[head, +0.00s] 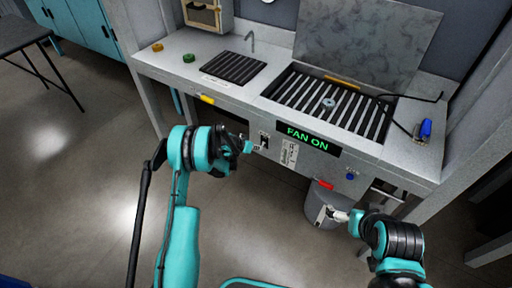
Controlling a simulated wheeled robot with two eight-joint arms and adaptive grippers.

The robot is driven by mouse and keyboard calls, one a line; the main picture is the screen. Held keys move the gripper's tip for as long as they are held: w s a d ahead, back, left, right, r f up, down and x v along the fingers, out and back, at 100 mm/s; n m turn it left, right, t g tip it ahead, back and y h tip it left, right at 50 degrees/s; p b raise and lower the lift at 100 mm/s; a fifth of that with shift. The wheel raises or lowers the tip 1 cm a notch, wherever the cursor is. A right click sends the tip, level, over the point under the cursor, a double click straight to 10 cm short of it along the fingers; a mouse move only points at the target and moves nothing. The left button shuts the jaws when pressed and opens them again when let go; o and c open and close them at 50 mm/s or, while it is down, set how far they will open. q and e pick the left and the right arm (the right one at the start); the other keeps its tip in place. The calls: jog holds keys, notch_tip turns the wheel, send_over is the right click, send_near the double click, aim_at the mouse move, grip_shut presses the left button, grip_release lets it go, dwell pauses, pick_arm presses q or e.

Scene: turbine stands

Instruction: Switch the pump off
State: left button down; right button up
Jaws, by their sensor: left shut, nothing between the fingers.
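A grey workbench (230,96) stands ahead of me. On its front face a small dark switch (264,139) sits left of a white label plate (290,153). I cannot read the label or tell the switch's position. A display (308,138) beside them reads "FAN ON" in green. My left gripper (249,146) is shut and empty, close to the switch; I cannot tell whether it touches it. My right gripper (334,215) is low at the right, by a grey bucket (318,206); its fingers are too small to read. No part is clearly marked as a pump.
A red handle (324,184) and a blue knob (351,176) are on the right front. A yellow handle (206,99) is on the left front. A slatted grate (318,103) and a blue object (425,130) are on top. Open floor (70,180) lies left.

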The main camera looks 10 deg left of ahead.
pick_arm(q)
jog(key=shift+r, duration=0.15)
jog(key=shift+r+p, duration=0.3)
jog(key=shift+r, duration=0.4)
jog(key=shift+s, duration=0.1)
